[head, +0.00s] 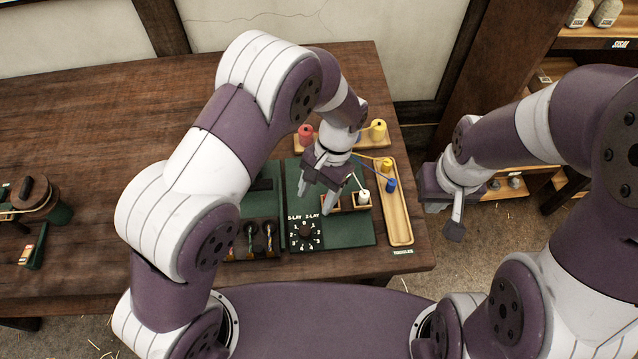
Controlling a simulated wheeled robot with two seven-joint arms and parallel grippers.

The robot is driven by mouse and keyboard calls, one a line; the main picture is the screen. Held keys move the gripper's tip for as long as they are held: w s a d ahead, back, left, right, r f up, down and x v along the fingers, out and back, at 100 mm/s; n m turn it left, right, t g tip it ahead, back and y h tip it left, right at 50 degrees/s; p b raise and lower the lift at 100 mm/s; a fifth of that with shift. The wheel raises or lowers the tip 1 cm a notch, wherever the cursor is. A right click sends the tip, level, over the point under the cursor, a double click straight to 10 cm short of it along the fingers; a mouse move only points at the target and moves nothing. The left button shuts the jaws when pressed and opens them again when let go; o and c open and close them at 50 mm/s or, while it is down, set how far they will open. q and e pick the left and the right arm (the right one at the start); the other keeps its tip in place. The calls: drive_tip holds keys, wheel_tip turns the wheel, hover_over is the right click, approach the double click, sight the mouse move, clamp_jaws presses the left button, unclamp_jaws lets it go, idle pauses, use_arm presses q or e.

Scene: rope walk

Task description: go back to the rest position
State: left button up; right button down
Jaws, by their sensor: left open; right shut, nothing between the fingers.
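My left gripper (316,197) hangs over the green board (345,232) on the wooden table. Its two fingers are apart and nothing shows between them. My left arm arches across the middle of the view and hides part of the table. My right gripper (453,222) is past the table's right edge, over the floor. It points down, shut and empty.
A wooden tray (396,228) lies along the table's right side. Red (305,132), yellow (378,130), blue (392,185) and white (363,197) spools stand close to my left gripper. A dial (305,236) is below it. A shelf (597,38) stands at right.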

use_arm(q)
drive_tip(key=p+v, duration=0.1)
drive_tip(key=v, duration=0.1)
drive_tip(key=shift+r, duration=0.25)
drive_tip(key=shift+w+d+f, duration=0.1)
drive_tip(key=shift+w, duration=0.05)
drive_tip(key=s+a+r+n+t+h, duration=0.1)
drive_tip(key=s+a+r+n+t, duration=0.1)
drive_tip(key=a+r, duration=0.4)
drive_tip(key=s+a+r+n+t+h, duration=0.1)
drive_tip(key=s+a+r+n+t, duration=0.2)
drive_tip(key=a, duration=0.7)
wheel_tip(320, 180, up, 3)
drive_tip(key=s+n, duration=0.2)
drive_tip(key=shift+s+a+h, duration=0.15)
drive_tip(key=shift+s+h, duration=0.1)
drive_tip(key=shift+h, duration=0.05)
